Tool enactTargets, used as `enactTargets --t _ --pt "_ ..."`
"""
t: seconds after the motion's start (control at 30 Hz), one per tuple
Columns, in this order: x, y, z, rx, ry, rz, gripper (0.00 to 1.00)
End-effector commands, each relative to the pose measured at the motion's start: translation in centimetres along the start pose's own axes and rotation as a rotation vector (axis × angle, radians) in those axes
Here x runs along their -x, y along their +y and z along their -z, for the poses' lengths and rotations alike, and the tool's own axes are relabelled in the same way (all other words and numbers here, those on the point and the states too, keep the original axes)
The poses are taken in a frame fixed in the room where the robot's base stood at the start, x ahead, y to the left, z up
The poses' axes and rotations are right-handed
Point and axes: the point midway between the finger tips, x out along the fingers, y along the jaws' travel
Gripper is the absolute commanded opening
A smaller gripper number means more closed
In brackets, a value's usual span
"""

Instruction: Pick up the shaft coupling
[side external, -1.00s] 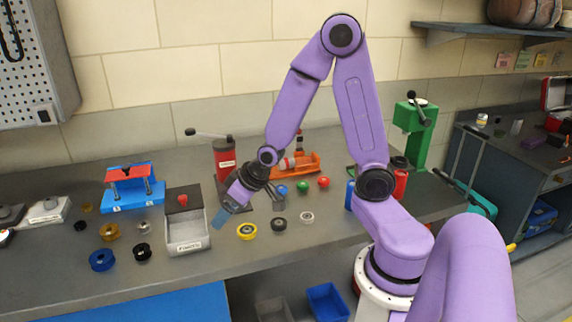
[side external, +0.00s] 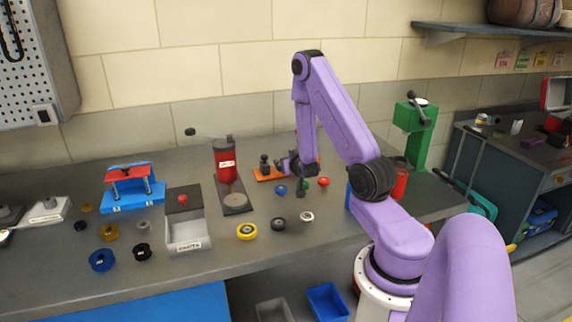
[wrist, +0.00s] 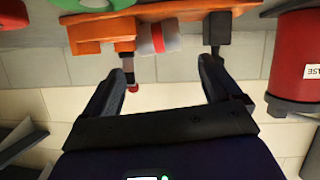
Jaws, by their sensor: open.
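A silver cylinder with a red band, which looks like the shaft coupling (wrist: 172,38), shows near the top of the wrist view. It is at an orange fixture (wrist: 100,30), beside a dark post (wrist: 218,30). My gripper (wrist: 160,78) is open and empty, with its two fingers spread below the coupling in that view. The coupling lies between the finger lines but beyond the tips, apart from them. In the side view, my gripper (side external: 296,168) is low at the orange fixture (side external: 267,175) and hides the coupling there.
The red grease canister (side external: 227,157) stands left of the fixture. Blue (side external: 281,190) and red (side external: 323,182) knobs, a yellow ring (side external: 246,231) and other small parts lie in front. A grey bin (side external: 187,230) is further left. The tiled wall is behind.

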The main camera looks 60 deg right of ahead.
Motion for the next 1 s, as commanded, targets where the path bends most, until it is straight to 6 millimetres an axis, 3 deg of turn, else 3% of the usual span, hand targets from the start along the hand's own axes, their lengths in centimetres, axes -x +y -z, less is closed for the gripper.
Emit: enactTargets --t 0.5,0.83,1.0 --pt "-5.7 -0.1 0.0 0.002 -0.001 0.003 0.92" --pt "-6.2 -0.1 0.0 0.001 -0.002 0.003 0.92" --pt "-6.2 -0.1 0.0 0.001 -0.001 0.003 0.36"
